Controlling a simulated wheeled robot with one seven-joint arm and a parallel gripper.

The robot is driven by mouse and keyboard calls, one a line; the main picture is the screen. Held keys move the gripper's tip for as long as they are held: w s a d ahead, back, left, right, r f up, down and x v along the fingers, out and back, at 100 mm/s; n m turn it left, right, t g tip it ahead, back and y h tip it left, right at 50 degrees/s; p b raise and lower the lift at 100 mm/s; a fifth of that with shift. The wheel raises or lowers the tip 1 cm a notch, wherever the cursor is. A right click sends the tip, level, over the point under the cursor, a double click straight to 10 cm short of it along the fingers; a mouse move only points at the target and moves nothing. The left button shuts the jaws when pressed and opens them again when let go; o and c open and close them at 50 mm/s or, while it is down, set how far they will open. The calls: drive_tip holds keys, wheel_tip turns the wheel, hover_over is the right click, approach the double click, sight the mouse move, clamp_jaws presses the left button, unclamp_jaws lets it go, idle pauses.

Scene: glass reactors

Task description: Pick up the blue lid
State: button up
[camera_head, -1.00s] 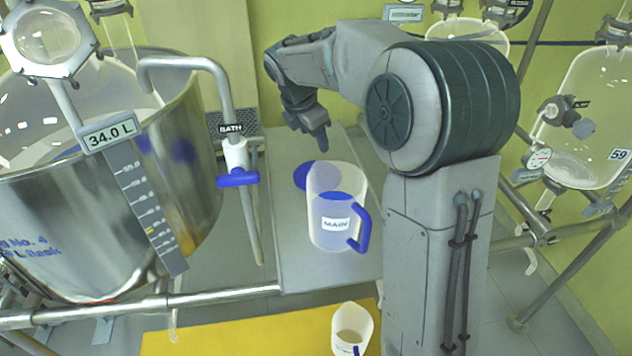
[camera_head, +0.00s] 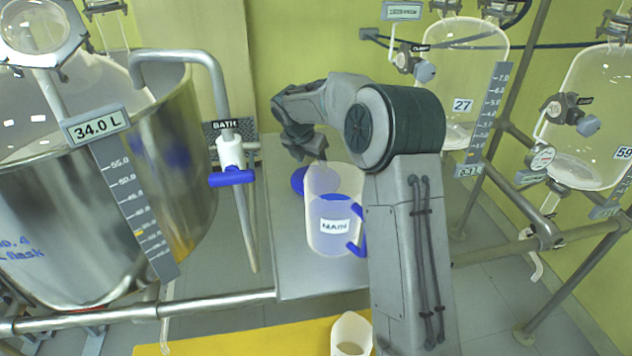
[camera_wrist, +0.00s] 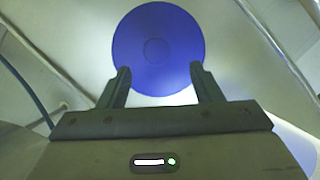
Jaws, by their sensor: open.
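The blue lid (camera_head: 298,180) is a flat round disc on the grey bench, just behind the clear jug labelled MAIN, which hides part of it. In the wrist view the lid (camera_wrist: 157,50) shows as a full disc with a small central ring, just beyond my fingertips. My gripper (camera_wrist: 161,74) is open and empty, with its two fingers apart and their tips overlapping the lid's near edge in the picture. In the head view my gripper (camera_head: 318,158) is above and slightly right of the lid. I cannot tell its exact height over the lid.
The MAIN jug (camera_head: 333,215) with blue handle and blue contents stands close in front of the lid. A large steel bath (camera_head: 150,150) and its blue-handled tap (camera_head: 231,177) are at left. A smaller jug (camera_head: 350,335) is by the yellow surface (camera_head: 250,340). The bench (camera_head: 300,280) is otherwise bare.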

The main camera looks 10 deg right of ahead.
sight(297, 178)
drive_tip(key=x, duration=0.5)
drive_tip(key=shift+w+d+b, duration=0.1)
drive_tip(key=shift+w+b, duration=0.25)
drive_tip(key=shift+w, duration=0.05)
clamp_jaws()
